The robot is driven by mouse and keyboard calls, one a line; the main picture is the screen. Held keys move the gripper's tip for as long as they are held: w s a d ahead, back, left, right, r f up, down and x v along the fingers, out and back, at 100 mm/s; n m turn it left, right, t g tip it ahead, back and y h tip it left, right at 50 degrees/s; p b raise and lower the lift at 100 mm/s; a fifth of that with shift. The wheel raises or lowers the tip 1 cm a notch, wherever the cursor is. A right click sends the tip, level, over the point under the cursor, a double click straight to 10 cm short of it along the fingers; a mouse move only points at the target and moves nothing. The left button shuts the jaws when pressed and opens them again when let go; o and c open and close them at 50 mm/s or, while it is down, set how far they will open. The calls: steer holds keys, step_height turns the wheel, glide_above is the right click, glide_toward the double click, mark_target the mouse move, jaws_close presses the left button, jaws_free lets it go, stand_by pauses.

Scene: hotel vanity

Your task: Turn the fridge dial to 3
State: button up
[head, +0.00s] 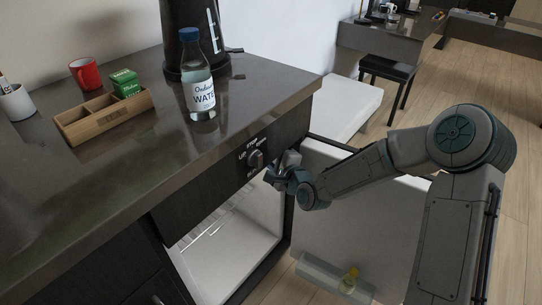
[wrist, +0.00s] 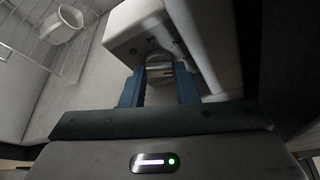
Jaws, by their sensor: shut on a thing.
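In the wrist view, the fridge dial (wrist: 160,66) is a small grey knob on a pale housing (wrist: 138,22) inside the fridge. My gripper (wrist: 158,84) is shut on this dial, with one blue finger on each side. In the head view, my gripper (head: 279,180) is at the right side of the open fridge (head: 235,245), below the counter. The fridge dial cannot be made out there. The fridge door (head: 350,225) stands open behind my arm.
Another knob (head: 256,159) with printed marks is on the dark panel above the fridge, close to my gripper. A water bottle (head: 199,85) stands near the counter edge. In the wrist view, a white mug (wrist: 62,25) sits by a wire rack (wrist: 28,38).

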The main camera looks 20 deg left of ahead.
steer(key=o, duration=0.7)
steer(key=p+v, duration=0.3)
steer(key=v, duration=1)
steer(key=shift+s+d, duration=0.3)
